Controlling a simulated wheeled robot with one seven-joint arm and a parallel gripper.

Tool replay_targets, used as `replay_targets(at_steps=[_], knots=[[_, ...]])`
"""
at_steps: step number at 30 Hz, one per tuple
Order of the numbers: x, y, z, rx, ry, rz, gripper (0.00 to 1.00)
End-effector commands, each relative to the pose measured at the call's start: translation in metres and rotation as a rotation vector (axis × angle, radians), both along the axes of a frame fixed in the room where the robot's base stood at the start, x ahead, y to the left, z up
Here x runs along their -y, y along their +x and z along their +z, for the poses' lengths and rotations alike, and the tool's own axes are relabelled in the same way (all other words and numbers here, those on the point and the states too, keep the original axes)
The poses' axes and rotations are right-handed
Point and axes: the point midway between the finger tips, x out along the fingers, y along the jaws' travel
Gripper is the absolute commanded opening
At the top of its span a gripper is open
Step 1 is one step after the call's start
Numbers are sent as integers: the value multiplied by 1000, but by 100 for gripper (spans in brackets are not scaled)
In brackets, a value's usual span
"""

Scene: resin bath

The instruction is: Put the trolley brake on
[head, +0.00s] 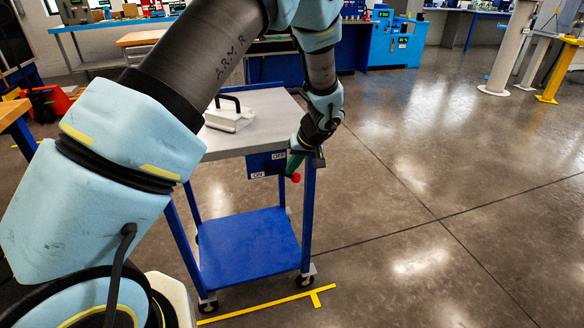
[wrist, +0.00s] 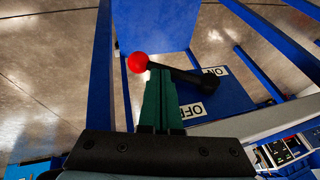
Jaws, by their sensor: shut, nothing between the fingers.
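The trolley (head: 252,245) is a blue frame with a grey top and a blue lower shelf. A blue brake panel (head: 266,164) on its side carries an ON label (head: 258,175) and an OFF label (head: 278,155). The brake lever is black with a red ball knob (head: 296,177); the wrist view shows its black arm (wrist: 178,73) running from the pivot to the knob (wrist: 138,62). My gripper (wrist: 160,75) has its green fingers together and empty. The fingertips are at the lever arm near the knob; I cannot tell whether they touch. The head view partly hides the lever behind my gripper.
A white block with a black handle (head: 230,115) rests on the trolley top. Yellow tape (head: 265,306) marks the floor by the front castors. Open floor (head: 430,190) lies to the right, with blue benches (head: 396,45) behind.

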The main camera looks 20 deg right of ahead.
Motion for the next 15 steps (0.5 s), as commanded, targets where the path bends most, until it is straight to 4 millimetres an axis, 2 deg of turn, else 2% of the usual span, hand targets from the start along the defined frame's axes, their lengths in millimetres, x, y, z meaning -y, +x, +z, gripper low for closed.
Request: replay_targets(at_steps=[8,15], knots=[[1,0,-7,8,63,0,0],[1,0,-19,26,201,-3,0]])
